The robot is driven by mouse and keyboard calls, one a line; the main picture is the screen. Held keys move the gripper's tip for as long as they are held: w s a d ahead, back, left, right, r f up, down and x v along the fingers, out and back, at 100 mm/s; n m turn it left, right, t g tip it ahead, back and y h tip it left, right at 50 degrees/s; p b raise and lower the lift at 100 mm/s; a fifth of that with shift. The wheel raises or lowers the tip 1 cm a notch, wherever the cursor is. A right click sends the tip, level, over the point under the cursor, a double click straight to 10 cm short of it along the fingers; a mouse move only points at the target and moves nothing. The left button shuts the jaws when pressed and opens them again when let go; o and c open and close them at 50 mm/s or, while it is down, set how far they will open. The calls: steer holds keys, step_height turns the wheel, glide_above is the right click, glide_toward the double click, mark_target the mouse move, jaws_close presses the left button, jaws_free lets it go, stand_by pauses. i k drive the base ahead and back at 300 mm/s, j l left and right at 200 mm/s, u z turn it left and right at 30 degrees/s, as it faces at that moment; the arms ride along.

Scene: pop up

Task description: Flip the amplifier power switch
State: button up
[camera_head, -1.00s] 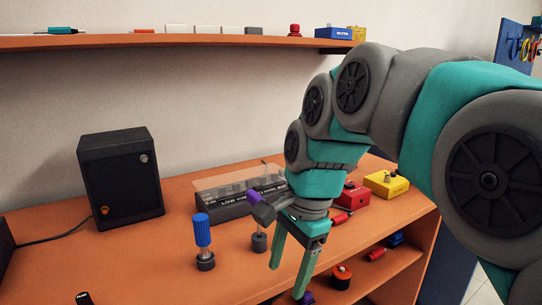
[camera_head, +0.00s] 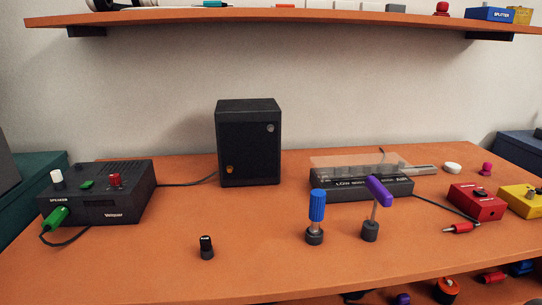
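A low black box that looks like the amplifier (camera_head: 128,205) sits at the left of the orange table, with a "SPEAKER" label on it. On its top are a red switch-like part (camera_head: 115,180), a white knob (camera_head: 57,179) and a flat green part (camera_head: 87,185). A green plug (camera_head: 56,217) is at its front left corner. Which part is the power switch, and its position, is too small to tell. My gripper is not in view now.
A black cabinet (camera_head: 249,150) stands at the back, with a cable running to the black box. A small black knob (camera_head: 206,247), a blue-handled tool (camera_head: 316,215) and a purple-topped tool (camera_head: 376,200) stand in front. A shelf (camera_head: 200,15) overhangs the back.

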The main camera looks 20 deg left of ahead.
mark_target(87, 184)
steer(key=u, duration=2.2)
